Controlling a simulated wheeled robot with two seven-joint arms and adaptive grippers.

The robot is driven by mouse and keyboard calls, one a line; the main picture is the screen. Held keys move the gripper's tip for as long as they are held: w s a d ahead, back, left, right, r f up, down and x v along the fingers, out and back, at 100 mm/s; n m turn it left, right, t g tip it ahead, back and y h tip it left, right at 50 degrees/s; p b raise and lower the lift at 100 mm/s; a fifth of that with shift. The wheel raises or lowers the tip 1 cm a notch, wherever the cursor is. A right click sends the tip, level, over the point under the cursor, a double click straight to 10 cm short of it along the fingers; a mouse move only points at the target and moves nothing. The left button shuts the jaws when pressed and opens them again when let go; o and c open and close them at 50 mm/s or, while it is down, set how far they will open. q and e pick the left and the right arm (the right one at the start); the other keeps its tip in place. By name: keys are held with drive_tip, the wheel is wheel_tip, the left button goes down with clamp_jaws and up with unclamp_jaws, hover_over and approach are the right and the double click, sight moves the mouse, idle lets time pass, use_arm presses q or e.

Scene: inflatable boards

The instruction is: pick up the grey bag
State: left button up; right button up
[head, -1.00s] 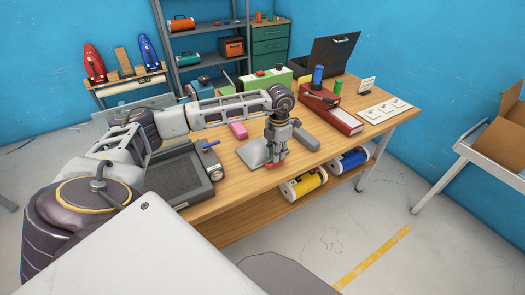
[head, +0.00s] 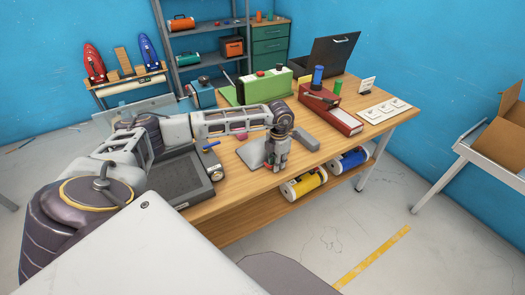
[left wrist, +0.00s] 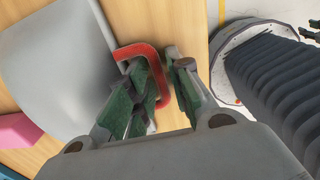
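The grey bag (head: 252,151) lies flat on the wooden table, beside my left gripper. It also shows as a smooth grey shape in the left wrist view (left wrist: 55,65). Its red handle (left wrist: 130,52) forms a loop at my left fingertips. My left gripper (head: 276,168) points down at the table's front part. In the left wrist view, its fingers (left wrist: 160,62) stand close together on either side of one handle bar. A narrow gap seems to show by the right finger; whether they press on the handle is unclear. My right gripper is out of view.
A pink block (left wrist: 18,131) lies near the bag, and a grey block (head: 306,139) lies to its right. A dark tray (head: 180,178) stands left. A red binder (head: 331,112) and a green box (head: 262,88) stand behind. Yellow (head: 303,183) and blue rolls (head: 349,160) lie below.

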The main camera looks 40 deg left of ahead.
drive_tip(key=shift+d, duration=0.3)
use_arm(q)
clamp_jaws()
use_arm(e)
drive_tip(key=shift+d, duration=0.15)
use_arm(q)
drive_tip(key=shift+r, duration=0.55)
wheel_tip(320, 180, up, 9)
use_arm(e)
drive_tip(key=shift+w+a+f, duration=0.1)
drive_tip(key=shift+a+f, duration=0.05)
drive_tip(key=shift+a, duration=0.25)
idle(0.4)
